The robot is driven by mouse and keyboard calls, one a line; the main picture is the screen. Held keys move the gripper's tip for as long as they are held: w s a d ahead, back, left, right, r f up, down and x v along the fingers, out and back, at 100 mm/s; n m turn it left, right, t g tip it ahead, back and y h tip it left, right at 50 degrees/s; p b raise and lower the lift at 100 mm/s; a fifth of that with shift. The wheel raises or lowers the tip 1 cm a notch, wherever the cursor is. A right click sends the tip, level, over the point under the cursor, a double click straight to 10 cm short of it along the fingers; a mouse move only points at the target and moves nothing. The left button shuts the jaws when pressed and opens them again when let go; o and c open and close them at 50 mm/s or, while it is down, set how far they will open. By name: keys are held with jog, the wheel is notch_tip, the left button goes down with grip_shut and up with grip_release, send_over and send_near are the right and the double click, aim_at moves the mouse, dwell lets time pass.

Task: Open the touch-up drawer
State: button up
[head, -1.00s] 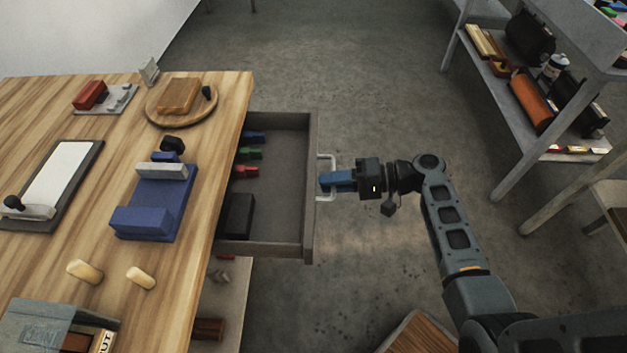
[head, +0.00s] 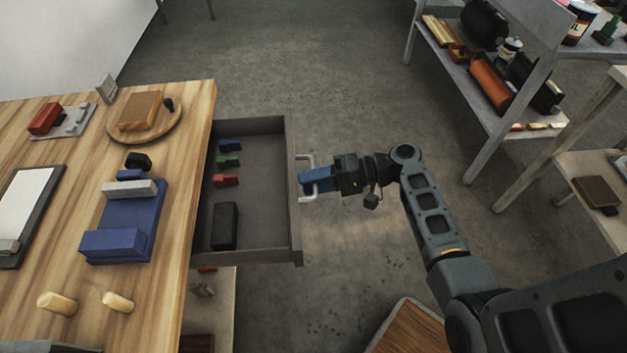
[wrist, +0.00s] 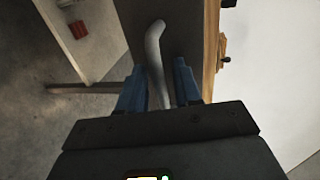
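The drawer (head: 262,250) is grey-brown and stands well out from the right side of the wooden table. Its inside shows small blue, green and red pieces and a black block. The pale bar handle (head: 304,158) is on its front; in the wrist view the handle (wrist: 155,50) runs between the two blue fingers. The drawer front (wrist: 185,40) also shows in the wrist view. The fingertips' contact is partly hidden by the gripper body.
The wooden table (head: 60,281) holds a blue block fixture (head: 145,215), a round board (head: 165,133) and two pale pegs. A grey shelf rack (head: 475,95) stands at the upper right. Open concrete floor lies between drawer and rack.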

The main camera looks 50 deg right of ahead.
jog(key=b+v, duration=0.1)
jog(key=v, duration=0.6)
jog(key=shift+s+d, duration=0.3)
